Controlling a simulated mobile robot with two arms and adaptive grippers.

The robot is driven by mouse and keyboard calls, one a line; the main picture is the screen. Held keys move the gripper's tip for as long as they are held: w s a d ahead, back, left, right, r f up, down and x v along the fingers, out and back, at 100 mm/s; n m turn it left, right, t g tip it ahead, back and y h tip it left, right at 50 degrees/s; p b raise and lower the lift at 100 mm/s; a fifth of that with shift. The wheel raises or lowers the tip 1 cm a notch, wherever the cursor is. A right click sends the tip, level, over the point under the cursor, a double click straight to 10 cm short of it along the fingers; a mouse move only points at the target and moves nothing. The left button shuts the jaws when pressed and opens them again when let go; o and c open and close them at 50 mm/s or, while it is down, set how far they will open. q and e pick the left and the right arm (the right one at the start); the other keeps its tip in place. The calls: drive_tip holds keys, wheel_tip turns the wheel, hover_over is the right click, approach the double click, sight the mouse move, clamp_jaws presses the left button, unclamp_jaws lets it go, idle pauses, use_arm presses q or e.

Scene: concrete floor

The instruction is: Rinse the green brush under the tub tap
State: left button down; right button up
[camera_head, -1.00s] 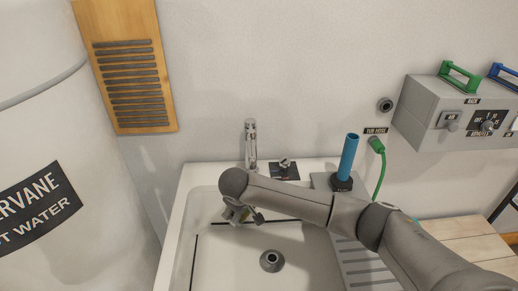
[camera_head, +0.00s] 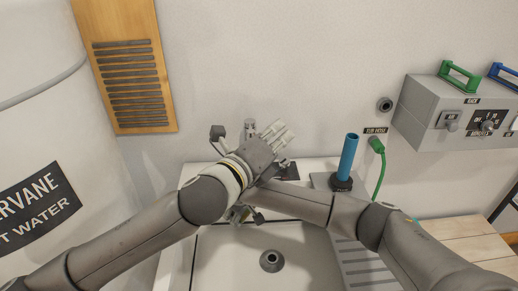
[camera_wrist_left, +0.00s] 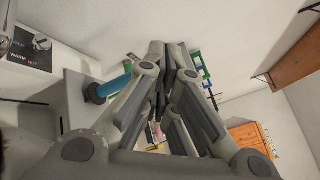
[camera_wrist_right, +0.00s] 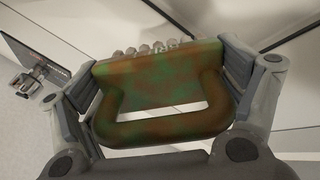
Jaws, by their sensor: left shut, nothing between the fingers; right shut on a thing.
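My right gripper (camera_wrist_right: 160,95) is shut on the green brush (camera_wrist_right: 160,85), a block with a loop handle, blotched with brown, and a row of pale bristle tufts. In the head view the right gripper (camera_head: 240,214) is over the tub (camera_head: 212,258), below the tap, and the brush is mostly hidden. The tap (camera_head: 250,126) stands at the back wall, its lower part hidden by my left arm. My left gripper (camera_head: 280,133) is shut and empty, just right of the tap. The tap's control plate (camera_head: 291,172) is partly covered; it shows in the left wrist view (camera_wrist_left: 35,45) with warm and hot marks.
A blue tube (camera_head: 348,158) stands upright on the ledge right of the tub, beside a green hose (camera_head: 382,172). A grey control box (camera_head: 428,112) is on the wall at right. A white tank (camera_head: 50,110) stands at left. The tub's drain (camera_head: 271,261) is uncovered.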

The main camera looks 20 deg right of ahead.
use_arm(q)
drive_tip(key=w+a+f+n+g+y, duration=0.15)
drive_tip(key=w+a+f+y, duration=0.3)
drive_tip(key=y, duration=0.55)
drive_tip(key=x, duration=1)
drive_tip(key=shift+s+d, duration=0.25)
drive_tip(key=shift+f+t, duration=0.1)
drive_tip(key=shift+t, duration=0.15)
drive_tip(key=shift+r, duration=0.9)
drive_tip(key=v, duration=0.9)
drive_tip(key=shift+a+r, duration=0.25)
drive_tip(key=shift+r, duration=0.25)
